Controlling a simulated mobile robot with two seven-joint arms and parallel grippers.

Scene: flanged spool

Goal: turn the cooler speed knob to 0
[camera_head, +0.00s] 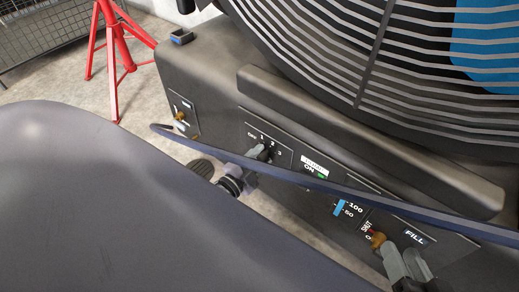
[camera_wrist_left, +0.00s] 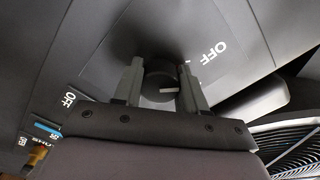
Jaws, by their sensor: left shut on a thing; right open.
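The cooler speed knob (camera_head: 269,146) is a small dark knob on the cooler's slanted front panel, with marks OFF, 1, 2 and 3 around it; I see no 0 there. My left gripper (camera_head: 258,153) is shut on it, partly hiding it. In the left wrist view the round dark knob (camera_wrist_left: 154,84) sits between the two grey fingers of my left gripper (camera_wrist_left: 160,88). A pale pointer mark shows on its face; which setting it points to I cannot tell. My right gripper (camera_head: 405,266) is open at the lower right, near a brass valve (camera_head: 377,239).
The grille (camera_head: 400,60) rises behind. A red stand (camera_head: 113,50) stands at upper left.

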